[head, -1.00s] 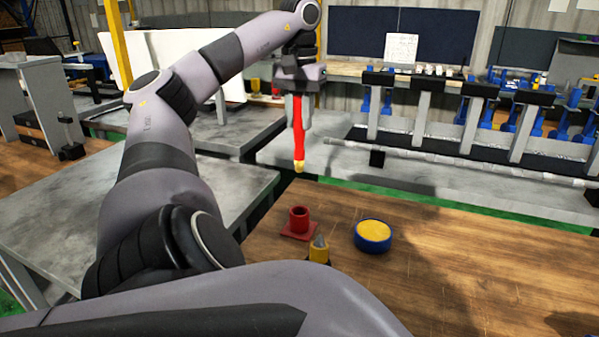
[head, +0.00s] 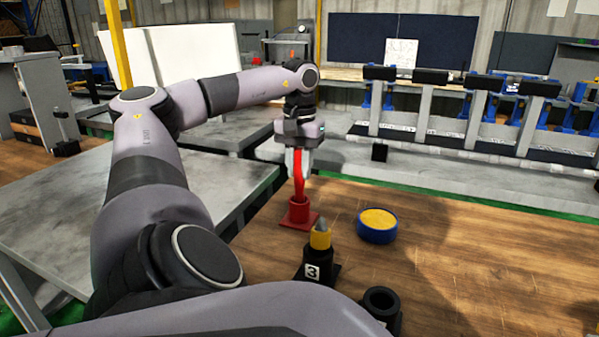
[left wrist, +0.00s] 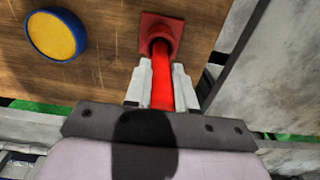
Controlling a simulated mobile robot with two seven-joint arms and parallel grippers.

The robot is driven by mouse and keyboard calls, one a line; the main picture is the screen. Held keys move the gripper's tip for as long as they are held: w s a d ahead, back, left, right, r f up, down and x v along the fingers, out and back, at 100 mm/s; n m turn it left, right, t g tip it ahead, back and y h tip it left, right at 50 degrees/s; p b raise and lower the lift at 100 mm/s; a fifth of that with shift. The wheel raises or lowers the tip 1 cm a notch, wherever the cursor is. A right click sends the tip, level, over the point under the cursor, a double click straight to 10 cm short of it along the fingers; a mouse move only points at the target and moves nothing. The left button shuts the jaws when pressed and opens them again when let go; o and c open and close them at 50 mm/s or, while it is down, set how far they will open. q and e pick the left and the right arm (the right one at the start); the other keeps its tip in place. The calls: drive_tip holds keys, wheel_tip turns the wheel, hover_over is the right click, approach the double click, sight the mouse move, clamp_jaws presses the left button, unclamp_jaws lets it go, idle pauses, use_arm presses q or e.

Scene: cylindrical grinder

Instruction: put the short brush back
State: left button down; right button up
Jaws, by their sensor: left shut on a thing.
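The short brush (head: 299,185) has a red body and is held upright in my left gripper (head: 298,172). Its lower end is inside the mouth of the red holder (head: 299,212), which has a square base and stands on the wooden table. The left wrist view shows the brush (left wrist: 162,88) between the two fingers of my left gripper (left wrist: 160,80), running into the red holder (left wrist: 161,30). The yellow tip is hidden in the holder. I cannot tell if it rests on the bottom. My right gripper is not in view.
A blue round dish with a yellow top (head: 377,225) stands to the right of the red holder. In front are a black holder marked 3 (head: 318,268) with a yellow-collared tool (head: 320,236) and an empty black holder (head: 381,305). The table's right side (head: 480,270) is clear.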

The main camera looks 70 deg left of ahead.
use_arm(q)
drive_tip(key=shift+f, duration=0.3)
drive_tip(key=shift+f, duration=0.15)
drive_tip(key=c, duration=0.9)
unclamp_jaws()
drive_tip(key=shift+c, duration=0.2)
wheel_tip(320, 180, up, 11)
drive_tip(key=p, duration=0.4)
drive_tip(key=shift+r+p, duration=0.3)
drive_tip(key=shift+r, duration=0.4)
